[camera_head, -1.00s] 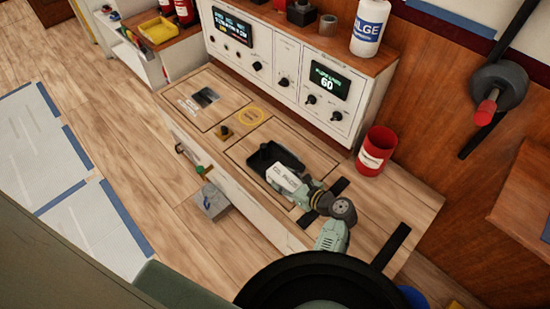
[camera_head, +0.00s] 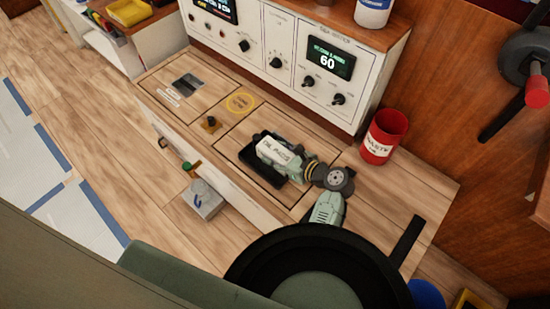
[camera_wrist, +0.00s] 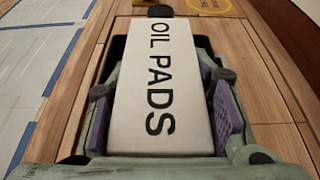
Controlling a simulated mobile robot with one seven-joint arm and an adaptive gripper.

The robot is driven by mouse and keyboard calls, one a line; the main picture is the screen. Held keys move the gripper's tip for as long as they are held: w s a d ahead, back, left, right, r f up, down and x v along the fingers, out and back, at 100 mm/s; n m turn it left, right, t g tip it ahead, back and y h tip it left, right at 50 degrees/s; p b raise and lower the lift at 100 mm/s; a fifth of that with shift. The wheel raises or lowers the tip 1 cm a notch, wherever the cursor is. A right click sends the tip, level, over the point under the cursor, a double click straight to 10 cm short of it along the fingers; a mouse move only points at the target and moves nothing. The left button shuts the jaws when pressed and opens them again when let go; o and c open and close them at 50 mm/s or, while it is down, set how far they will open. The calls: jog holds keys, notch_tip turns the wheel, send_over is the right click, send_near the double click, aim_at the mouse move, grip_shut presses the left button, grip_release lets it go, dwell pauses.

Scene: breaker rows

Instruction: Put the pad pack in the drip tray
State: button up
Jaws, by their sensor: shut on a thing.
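The pad pack (camera_wrist: 155,85) is a white block lettered "OIL PADS", held between the purple finger pads of my gripper (camera_wrist: 162,115) in the wrist view. In the head view the pad pack (camera_head: 278,150) is over the black drip tray (camera_head: 254,170), and my gripper (camera_head: 296,163) is at its right end. The tray lies on the wooden bench top; its dark rim also shows around the pack in the wrist view (camera_wrist: 115,50). Whether the pack touches the tray floor is hidden.
A red waste bin (camera_head: 382,137) stands right of the tray. A white control panel (camera_head: 300,62) rises behind the bench. A grey box (camera_head: 204,199) is below the bench front.

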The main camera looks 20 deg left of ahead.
jog(key=shift+f+b, duration=0.7)
jog(key=shift+f, duration=0.25)
jog(key=shift+r, duration=0.2)
jog(key=shift+f, duration=0.1)
jog(key=o, duration=1.2)
jog(key=shift+f, duration=0.1)
jog(key=shift+o, duration=0.2)
